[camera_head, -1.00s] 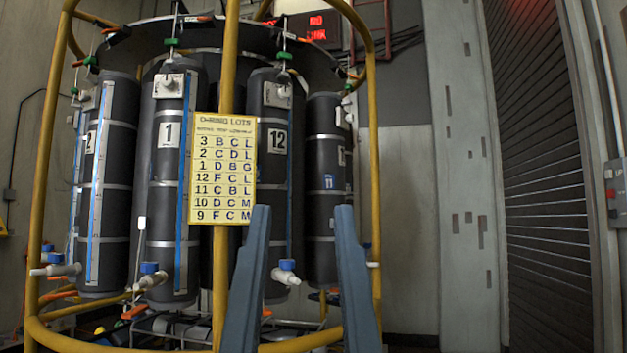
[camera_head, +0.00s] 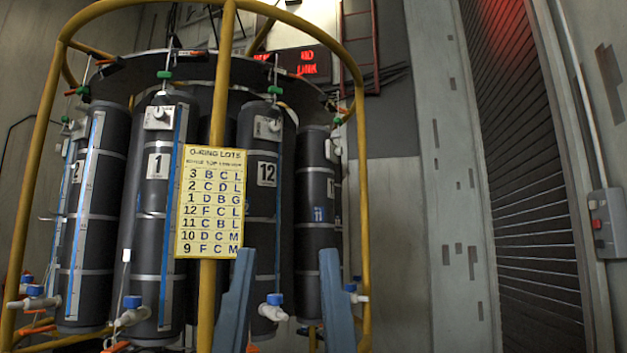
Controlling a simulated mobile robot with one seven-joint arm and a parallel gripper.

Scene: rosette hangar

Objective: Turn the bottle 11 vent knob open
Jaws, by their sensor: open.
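Bottle 11 (camera_head: 312,190) is the dark grey cylinder right of bottle 12 (camera_head: 265,205). My gripper (camera_head: 287,254) is open and empty at the lower middle of the head view. Its two blue-grey fingers point up, apart, in front of the lower parts of bottles 12 and 11. I see no contact with either.
A yellow tubular frame (camera_head: 365,215) rings the bottles, with a bar on the right beside bottle 11. A yellow lot sign (camera_head: 209,202) hangs in front. White spigots with blue caps (camera_head: 273,307) jut out low. A shutter (camera_head: 535,200) stands at right.

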